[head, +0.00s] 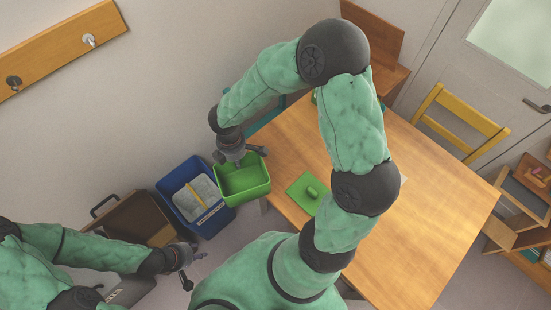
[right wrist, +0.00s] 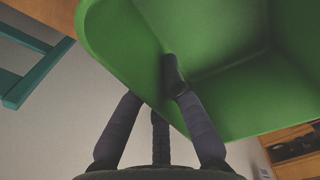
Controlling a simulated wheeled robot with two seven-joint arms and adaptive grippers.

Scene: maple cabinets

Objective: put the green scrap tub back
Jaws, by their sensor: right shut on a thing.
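The green scrap tub (head: 256,190) is held upright or nearly so by my right gripper (head: 241,157), at its far wall. In the right wrist view the tub (right wrist: 215,70) fills the upper part, and my right gripper (right wrist: 160,85) is shut on its rim, with one finger inside the wall. The inside that shows looks empty. A green lid (head: 303,200) with a knob lies on the wooden table (head: 430,220). My left gripper (head: 195,268) is open and empty at the lower left, away from the tub.
A blue bin (head: 208,224) with grey contents and a yellow strip stands on the floor just left of the tub. A brown box (head: 150,222) with a dark handle is beside it. A yellow chair (head: 460,120) stands behind the table. The table's right part is clear.

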